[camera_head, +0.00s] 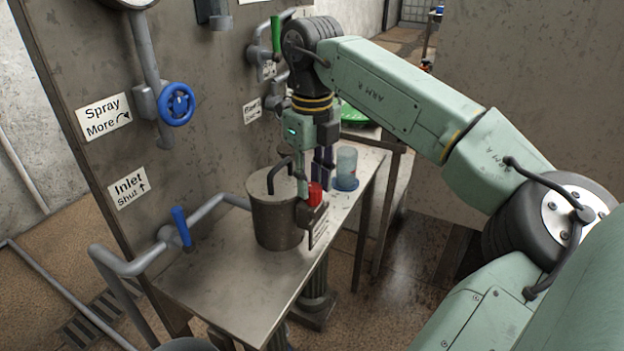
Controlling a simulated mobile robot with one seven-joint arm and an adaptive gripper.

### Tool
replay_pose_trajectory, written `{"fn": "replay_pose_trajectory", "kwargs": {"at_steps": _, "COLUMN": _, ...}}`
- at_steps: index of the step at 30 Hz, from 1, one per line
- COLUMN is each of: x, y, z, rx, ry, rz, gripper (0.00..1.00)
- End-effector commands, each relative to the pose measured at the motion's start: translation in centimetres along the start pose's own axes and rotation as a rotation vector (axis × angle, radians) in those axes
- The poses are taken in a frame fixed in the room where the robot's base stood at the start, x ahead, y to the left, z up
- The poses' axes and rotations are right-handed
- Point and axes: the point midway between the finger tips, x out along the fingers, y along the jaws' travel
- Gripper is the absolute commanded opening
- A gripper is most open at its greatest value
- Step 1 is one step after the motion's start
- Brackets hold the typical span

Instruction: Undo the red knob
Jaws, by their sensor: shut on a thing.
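The red knob (315,195) is on the right side of a grey metal canister (271,222), above a dark bracket and a small label plate (318,228). The canister stands upright on a metal table and has a bent dark handle on its lid. My gripper (313,188) points down from above, with its fingers at the red knob. It is shut on the knob, and the fingers partly hide it. The exact contact is small and hard to see.
A clear cup with a blue base (346,168) stands behind the knob on the table (225,290). A wall panel at left carries a blue wheel valve (177,104), a blue lever (181,226) and a green lever (276,36). The table's front part is clear.

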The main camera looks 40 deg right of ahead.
Motion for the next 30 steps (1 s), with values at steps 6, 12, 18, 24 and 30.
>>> {"fn": "replay_pose_trajectory", "kwargs": {"at_steps": 6, "x": 0.02, "y": -0.04, "z": -0.06, "rx": 0.018, "ry": 0.001, "rz": 0.0, "gripper": 0.0}}
{"fn": "replay_pose_trajectory", "kwargs": {"at_steps": 12, "x": 0.02, "y": -0.04, "z": -0.06, "rx": 0.018, "ry": 0.002, "rz": 0.0, "gripper": 0.0}}
{"fn": "replay_pose_trajectory", "kwargs": {"at_steps": 18, "x": 0.02, "y": -0.03, "z": -0.05, "rx": 0.017, "ry": 0.002, "rz": 0.0, "gripper": 0.35}}
{"fn": "replay_pose_trajectory", "kwargs": {"at_steps": 24, "x": 0.02, "y": -0.01, "z": -0.03, "rx": 0.016, "ry": 0.001, "rz": 0.0, "gripper": 0.48}}
{"fn": "replay_pose_trajectory", "kwargs": {"at_steps": 30, "x": 0.01, "y": -0.01, "z": -0.02, "rx": 0.015, "ry": 0.001, "rz": 0.0, "gripper": 0.48}}
